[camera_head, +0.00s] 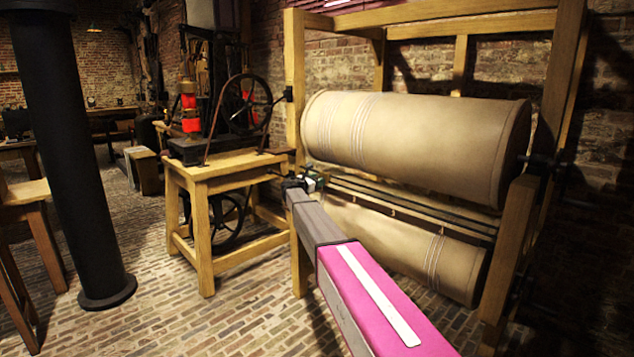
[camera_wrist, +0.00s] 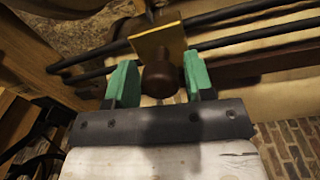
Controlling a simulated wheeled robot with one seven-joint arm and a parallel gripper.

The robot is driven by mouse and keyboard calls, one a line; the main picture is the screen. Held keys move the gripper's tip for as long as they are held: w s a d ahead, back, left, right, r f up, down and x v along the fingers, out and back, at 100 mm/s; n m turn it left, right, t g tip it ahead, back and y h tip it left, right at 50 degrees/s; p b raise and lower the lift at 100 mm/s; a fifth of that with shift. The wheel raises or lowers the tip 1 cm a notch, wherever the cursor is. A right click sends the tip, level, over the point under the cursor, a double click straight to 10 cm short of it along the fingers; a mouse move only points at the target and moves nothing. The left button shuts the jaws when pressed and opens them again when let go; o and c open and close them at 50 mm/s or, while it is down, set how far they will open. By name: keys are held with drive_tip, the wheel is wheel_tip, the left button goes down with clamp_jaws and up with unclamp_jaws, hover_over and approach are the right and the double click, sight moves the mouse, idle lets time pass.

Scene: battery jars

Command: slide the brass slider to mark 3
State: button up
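The brass slider (camera_wrist: 152,44) shows in the wrist view as a square brass plate with a dark brown round knob (camera_wrist: 160,78) on its near side. It sits at the dark rails (camera_wrist: 245,38) running across the view. My gripper (camera_wrist: 159,66) has green fingertips, one on each side of the knob. A narrow gap shows between each finger and the knob, so it is open around the knob. In the head view, my gripper (camera_head: 312,182) is at the left end of the rails, and the slider is too small to make out there. No numbered marks are legible.
Two large tan rollers, an upper one (camera_head: 420,140) and a lower one (camera_head: 395,245), sit in a wooden frame (camera_head: 296,95) around the rails. A wooden table (camera_head: 205,178) with a wheeled machine stands left. A black column (camera_head: 75,150) stands further left. Brick floor lies between.

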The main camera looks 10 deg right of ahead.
clamp_jaws()
drive_tip(key=s+d, duration=1.1)
drive_tip(key=s, duration=0.5)
drive_tip(key=s+d, duration=1.2)
drive_tip(key=s, duration=0.4)
drive_tip(key=shift+s+d, duration=0.2)
drive_tip(key=shift+d, duration=0.05)
drive_tip(key=shift+o, duration=1.8)
unclamp_jaws()
drive_tip(key=shift+a, duration=0.1)
drive_tip(key=v, duration=1)
drive_tip(key=shift+s+a, duration=0.2)
drive_tip(key=shift+a, duration=0.05)
